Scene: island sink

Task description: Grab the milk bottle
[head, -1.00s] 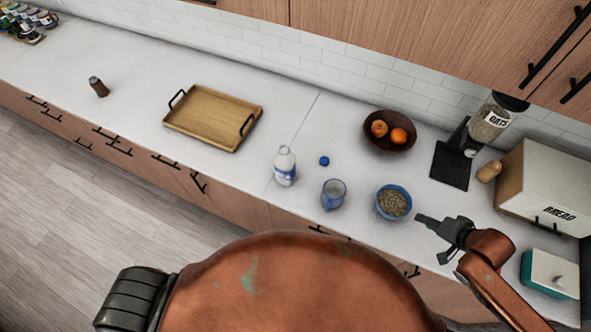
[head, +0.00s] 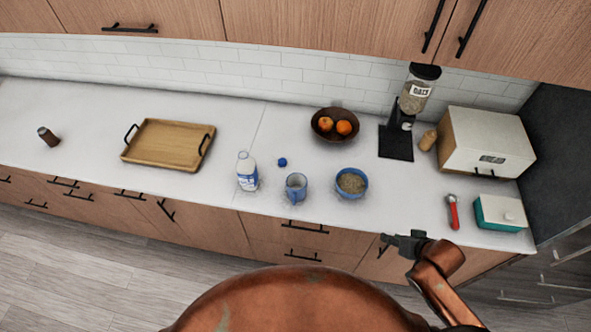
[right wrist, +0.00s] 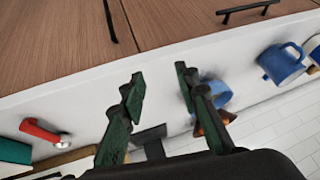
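The milk bottle (head: 247,173), white with a blue label, stands upright on the counter in the head view, left of a blue mug (head: 296,187). A small blue cap (head: 282,162) lies on the counter to the bottle's right. My right gripper (head: 388,239) is at the counter's front edge, to the right of the bottle and well apart from it. In the right wrist view its fingers (right wrist: 160,75) are spread and empty. That view shows the mug (right wrist: 282,63) and, at the right edge, a cut-off white and blue thing, perhaps the bottle. My left gripper is not in view.
A blue bowl of oats (head: 352,183) stands right of the mug. A fruit bowl (head: 330,136) is behind. A wooden tray (head: 165,145) lies left. A red-handled tool (head: 453,212) and teal box (head: 500,214) are at right. Counter in front of the bottle is clear.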

